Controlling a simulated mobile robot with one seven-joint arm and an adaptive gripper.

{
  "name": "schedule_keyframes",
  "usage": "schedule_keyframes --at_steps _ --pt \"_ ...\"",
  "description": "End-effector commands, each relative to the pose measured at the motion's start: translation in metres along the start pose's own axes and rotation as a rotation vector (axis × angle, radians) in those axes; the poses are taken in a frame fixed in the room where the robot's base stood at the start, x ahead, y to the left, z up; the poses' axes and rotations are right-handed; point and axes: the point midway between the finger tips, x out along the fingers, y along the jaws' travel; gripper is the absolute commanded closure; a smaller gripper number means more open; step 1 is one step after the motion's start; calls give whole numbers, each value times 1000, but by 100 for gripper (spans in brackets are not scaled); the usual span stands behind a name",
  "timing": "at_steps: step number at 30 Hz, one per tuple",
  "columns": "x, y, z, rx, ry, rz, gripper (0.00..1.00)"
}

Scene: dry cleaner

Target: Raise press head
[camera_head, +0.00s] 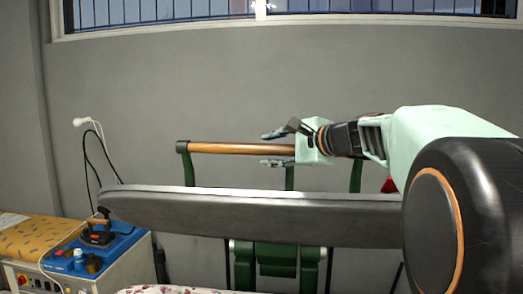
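The press head (250,212) is a long, dark grey slab with a pointed left end. It lies about level across the middle of the view, and my arm hides its right end. Its wooden handle bar (225,148) runs level above it on green supports, with a dark cap at its left end. My gripper (273,149) is open and points left. One finger shows above the bar and the other below it, with gaps to the wood. I cannot tell how deep the bar sits between the fingers. The palm hides the bar's right part.
A steam iron (97,235) stands on a blue-topped unit (130,244) at the lower left, beside yellow fabric (35,238). A cord with a white end (82,122) rises there. Floral cloth (165,290) shows below the press head. A grey wall stands behind.

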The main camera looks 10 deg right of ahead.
Motion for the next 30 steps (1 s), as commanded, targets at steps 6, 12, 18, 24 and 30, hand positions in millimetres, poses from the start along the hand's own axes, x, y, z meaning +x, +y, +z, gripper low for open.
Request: schedule_keyframes --at_steps 6,12,18,24,30 --pt "-39 -1 -1 0 3 -3 62" --pt "-62 -1 0 0 1 -2 62" --pt "-67 0 0 0 1 -1 62" --pt "-67 0 -1 0 3 -1 62" --pt "-75 6 -27 6 89 -14 62"
